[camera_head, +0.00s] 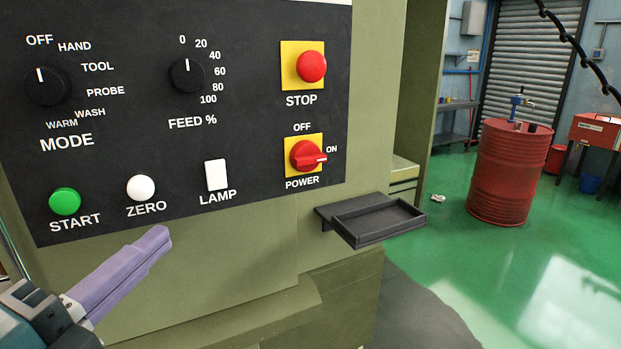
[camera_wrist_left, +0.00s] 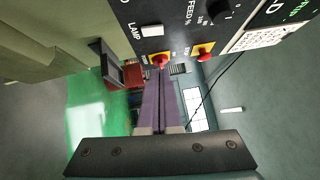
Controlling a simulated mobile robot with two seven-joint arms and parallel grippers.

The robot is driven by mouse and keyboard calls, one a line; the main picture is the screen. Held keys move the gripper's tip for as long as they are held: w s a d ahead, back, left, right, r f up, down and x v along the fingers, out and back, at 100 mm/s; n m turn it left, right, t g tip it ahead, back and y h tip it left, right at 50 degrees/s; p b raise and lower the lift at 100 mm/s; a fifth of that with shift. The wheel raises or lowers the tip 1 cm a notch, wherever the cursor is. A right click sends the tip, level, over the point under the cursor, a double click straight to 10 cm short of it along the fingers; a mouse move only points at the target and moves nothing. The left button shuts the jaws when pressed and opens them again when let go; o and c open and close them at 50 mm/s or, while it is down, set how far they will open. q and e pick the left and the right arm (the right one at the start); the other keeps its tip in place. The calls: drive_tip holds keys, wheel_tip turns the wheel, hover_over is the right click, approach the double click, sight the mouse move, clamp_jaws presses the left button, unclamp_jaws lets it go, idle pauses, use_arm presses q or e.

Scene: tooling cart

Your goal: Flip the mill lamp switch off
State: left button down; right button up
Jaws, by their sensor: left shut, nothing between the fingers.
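The lamp switch (camera_head: 216,175) is a white upright rectangular rocker on the black control panel (camera_head: 120,120), just above the LAMP label. I cannot tell which way it is tipped. It also shows in the left wrist view (camera_wrist_left: 152,31). My left gripper (camera_head: 160,240) has purple fingers that are shut with nothing between them. The closed fingers also show in the left wrist view (camera_wrist_left: 160,92). My right gripper is in neither view.
Near the switch are the white ZERO button (camera_head: 141,187), green START button (camera_head: 65,201), red POWER knob (camera_head: 308,155) pointing at ON, and red STOP button (camera_head: 311,66). A dark tray (camera_head: 378,222) juts out at the lower right. A red drum (camera_head: 508,180) stands farther back.

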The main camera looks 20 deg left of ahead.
use_arm(q)
drive_tip(key=p, duration=0.3)
approach(222, 168)
drive_tip(key=w+d, duration=0.2)
drive_tip(key=d, duration=0.1)
drive_tip(key=w+a, duration=0.1)
drive_tip(key=w+a+p, duration=0.1)
drive_tip(key=w, duration=0.1)
drive_tip(key=shift+a+r, duration=0.3)
drive_tip(key=shift+r, duration=0.05)
drive_tip(key=shift+w+a, duration=0.35)
drive_tip(key=shift+a, duration=0.05)
